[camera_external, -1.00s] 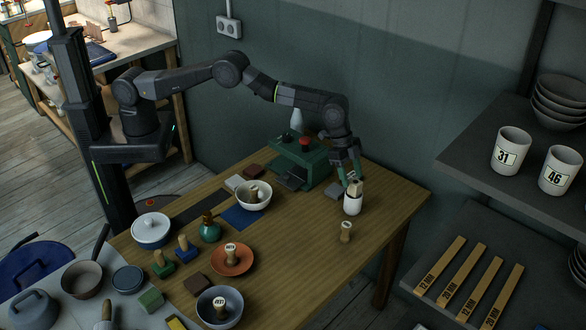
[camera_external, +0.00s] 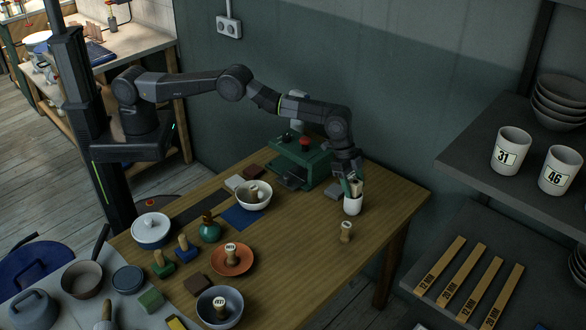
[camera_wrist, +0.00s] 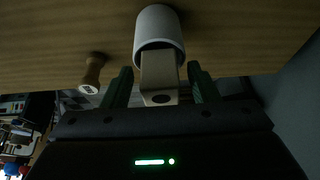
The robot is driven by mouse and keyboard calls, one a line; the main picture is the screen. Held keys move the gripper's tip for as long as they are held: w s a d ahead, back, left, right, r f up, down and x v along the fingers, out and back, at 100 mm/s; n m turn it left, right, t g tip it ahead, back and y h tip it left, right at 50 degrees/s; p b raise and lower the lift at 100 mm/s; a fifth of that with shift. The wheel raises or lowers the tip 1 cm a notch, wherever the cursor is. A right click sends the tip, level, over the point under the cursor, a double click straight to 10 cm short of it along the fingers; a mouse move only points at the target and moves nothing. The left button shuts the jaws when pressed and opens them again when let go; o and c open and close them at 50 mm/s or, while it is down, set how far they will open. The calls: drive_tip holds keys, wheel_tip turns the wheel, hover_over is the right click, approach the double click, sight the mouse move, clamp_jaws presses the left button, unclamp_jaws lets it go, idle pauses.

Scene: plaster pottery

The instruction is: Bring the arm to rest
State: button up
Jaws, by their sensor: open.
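My gripper (camera_external: 350,187) is at the white cup (camera_external: 352,205) near the right end of the wooden table. Its green fingers are open in the wrist view (camera_wrist: 160,70). A pale wooden piece (camera_wrist: 159,78) sticks out of the cup (camera_wrist: 158,28) and lies between the two fingers, with a gap on each side. The wooden piece also shows above the cup rim in the external view (camera_external: 358,187). My arm reaches across from the column at the left, bent down at the wrist.
A wooden stamp (camera_external: 346,231) stands in front of the cup. A green machine with a red button (camera_external: 304,160) is left of my gripper. Shelves with cups (camera_external: 511,150) are at the right.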

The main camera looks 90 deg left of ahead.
drive_tip(key=b+v, duration=0.2)
drive_tip(key=v, duration=0.9)
drive_tip(key=p+x, duration=0.2)
drive_tip(key=x, duration=0.8)
drive_tip(key=shift+w+d+f, duration=0.1)
drive_tip(key=shift+d+f, duration=0.05)
drive_tip(key=shift+f, duration=0.2)
wheel_tip(320, 180, up, 6)
drive_tip(key=shift+f+p, duration=0.15)
drive_tip(key=shift+p, duration=0.3)
wheel_tip(320, 180, up, 5)
drive_tip(key=p, duration=0.5)
drive_tip(key=shift+f, duration=0.2)
drive_tip(key=s+d+f+b, duration=0.3)
drive_tip(key=s+b, duration=0.3)
drive_tip(key=s, duration=0.3)
drive_tip(key=s+d+f+m+b, duration=0.1)
drive_tip(key=s+d+f+b, duration=0.2)
drive_tip(key=s+b, duration=0.3)
drive_tip(key=shift+s+f+m+b, duration=0.3)
drive_tip(key=shift+s+f, duration=0.4)
drive_tip(key=shift+s, duration=1.45)
